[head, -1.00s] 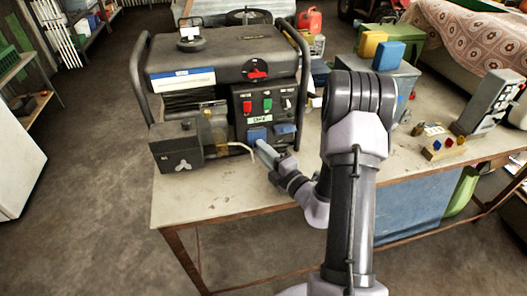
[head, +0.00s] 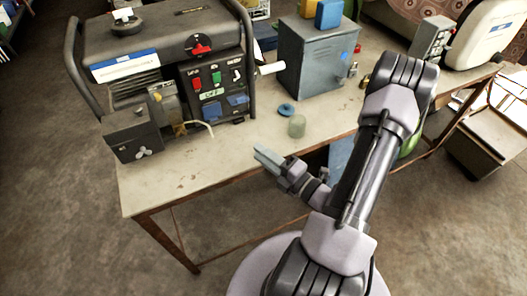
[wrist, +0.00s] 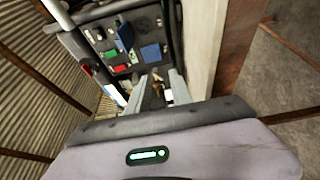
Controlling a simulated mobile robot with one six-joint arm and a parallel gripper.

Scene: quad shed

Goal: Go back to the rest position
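My gripper (head: 266,158) is over the front part of the workbench (head: 185,190) in the head view, apart from the generator (head: 160,60) and pointing toward its side of the bench. In the wrist view my gripper (wrist: 160,88) has its two pale fingers spread, with a gap between them and nothing held. The generator's control panel (wrist: 125,50) shows beyond the fingertips there, with red, green and blue switches.
On the bench stand a grey metal box (head: 318,62), a small pale green cylinder (head: 297,126) and a blue ring-shaped piece (head: 287,109). A grey switch box (head: 430,40) stands farther right. The floor in front of the bench is clear.

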